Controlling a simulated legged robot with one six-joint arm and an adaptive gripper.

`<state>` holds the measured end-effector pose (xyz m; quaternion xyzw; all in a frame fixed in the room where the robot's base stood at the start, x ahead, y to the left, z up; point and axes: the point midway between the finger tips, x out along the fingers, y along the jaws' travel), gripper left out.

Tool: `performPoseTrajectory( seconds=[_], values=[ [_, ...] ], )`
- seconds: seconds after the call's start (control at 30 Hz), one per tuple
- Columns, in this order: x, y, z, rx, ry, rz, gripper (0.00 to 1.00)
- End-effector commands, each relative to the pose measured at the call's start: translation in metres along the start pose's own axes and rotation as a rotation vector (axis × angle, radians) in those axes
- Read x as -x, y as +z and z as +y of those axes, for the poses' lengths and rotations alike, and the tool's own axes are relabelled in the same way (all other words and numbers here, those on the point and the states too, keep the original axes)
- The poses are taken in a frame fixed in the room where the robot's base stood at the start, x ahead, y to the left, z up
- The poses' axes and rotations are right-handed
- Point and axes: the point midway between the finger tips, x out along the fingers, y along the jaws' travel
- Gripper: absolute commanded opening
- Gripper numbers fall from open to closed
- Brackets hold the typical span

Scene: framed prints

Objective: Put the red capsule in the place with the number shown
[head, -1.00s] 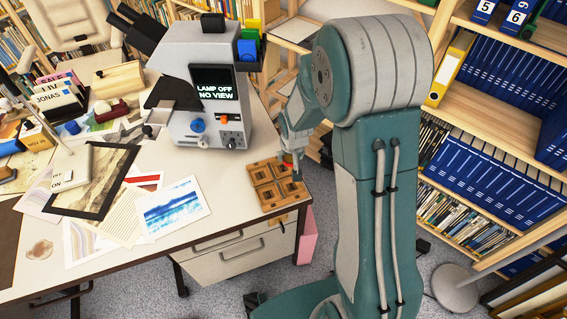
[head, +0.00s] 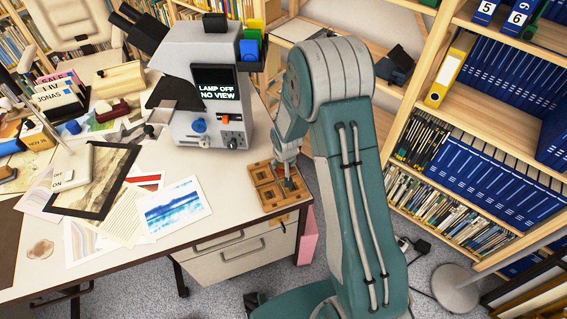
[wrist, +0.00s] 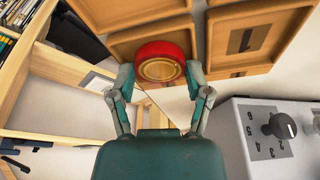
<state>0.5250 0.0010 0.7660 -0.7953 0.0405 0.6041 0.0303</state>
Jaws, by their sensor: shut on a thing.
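The red capsule (wrist: 160,64), round with a tan-gold face, sits between the fingertips of my gripper (wrist: 160,78) in the wrist view. The gripper is shut on it. The wooden tray (head: 262,207) with square compartments lies at the desk's right corner in the head view. My gripper (head: 288,178) is over its right part there, and the capsule cannot be made out. In the wrist view a compartment marked 1 (wrist: 241,40) is right of the capsule. The microscope's screen (head: 215,86) reads "LAMP OFF NO VIEW".
The microscope (head: 208,126) stands left of and behind the tray. Its numbered dial (wrist: 280,126) shows at lower right in the wrist view. Prints and papers (head: 172,208) cover the desk's left part. A bookshelf (head: 490,130) is at the right. Bare desk lies just left of the tray.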

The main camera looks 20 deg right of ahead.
Motion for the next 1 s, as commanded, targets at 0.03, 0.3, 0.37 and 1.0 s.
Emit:
performPoseTrajectory(
  seconds=[0.03, 0.3, 0.37, 1.0],
  values=[
    [-0.002, 0.001, 0.0, 0.0, 0.0, -0.001, 0.18],
    [-0.005, 0.002, 0.0, 0.0, 0.001, -0.004, 0.98],
    [-0.005, 0.002, 0.0, 0.0, 0.001, -0.003, 0.98],
    [0.052, -0.001, 0.0, 0.001, -0.001, 0.004, 0.98]
  ],
)
